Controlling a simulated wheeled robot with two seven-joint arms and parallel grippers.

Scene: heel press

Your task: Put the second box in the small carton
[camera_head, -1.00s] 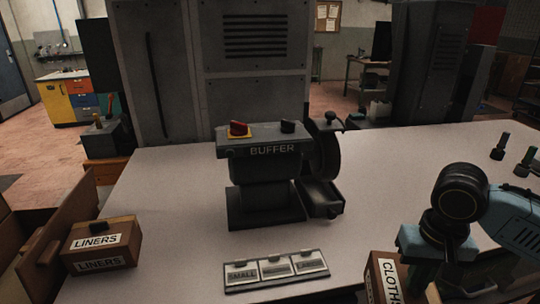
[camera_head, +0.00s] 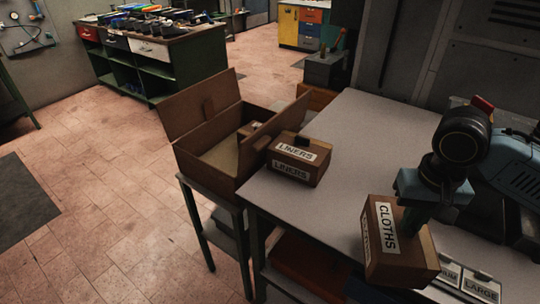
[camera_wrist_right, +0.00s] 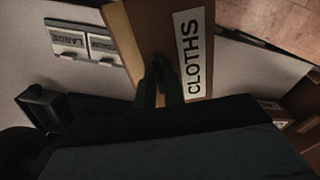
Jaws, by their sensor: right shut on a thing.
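The brown box labelled CLOTHS (camera_head: 408,255) is held in my right gripper (camera_head: 420,212), tilted, at the table's front edge. In the right wrist view the two fingers (camera_wrist_right: 162,82) are shut on the CLOTHS box (camera_wrist_right: 150,30). A brown box labelled LINERS (camera_head: 298,163) stands on the table's left corner. An open carton (camera_head: 208,190) with raised flaps stands on a stand left of the table. My left gripper is not in view.
The LINERS box and the carton's near flap (camera_head: 278,125) stand between the held box and the carton's opening. The table between them is clear.

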